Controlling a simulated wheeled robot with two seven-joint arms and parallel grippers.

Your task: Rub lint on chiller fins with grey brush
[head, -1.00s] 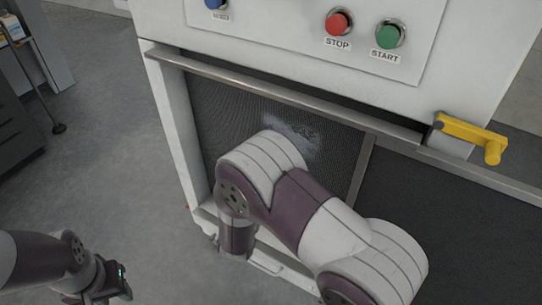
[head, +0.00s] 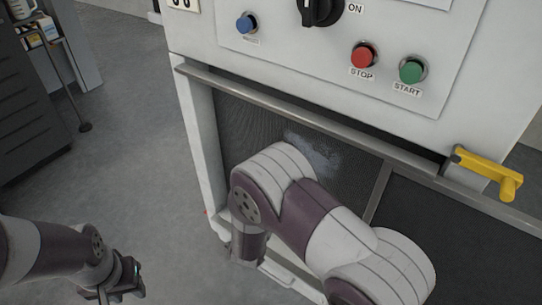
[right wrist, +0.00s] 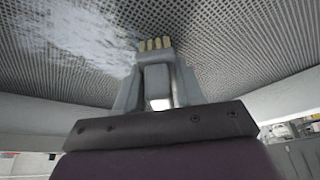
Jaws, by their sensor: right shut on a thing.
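The chiller fins (head: 248,128) are a dark mesh panel low in the machine's front. A pale patch of lint (head: 318,152) lies on them, partly hidden behind my right arm. In the right wrist view the fins (right wrist: 255,45) fill the top and the lint (right wrist: 75,45) spreads at upper left. My right gripper (right wrist: 157,78) is shut on the grey brush (right wrist: 155,67), whose tan bristles point at the fins just right of the lint; contact is unclear. In the head view my right gripper is hidden. My left gripper (head: 122,284) hangs low at left, apart from the machine, its jaw opening unclear.
Above the fins are a metal rail (head: 300,117), a red STOP button (head: 365,55), a green START button (head: 412,70) and a blue button (head: 246,22). A yellow handle (head: 487,170) sticks out at right.

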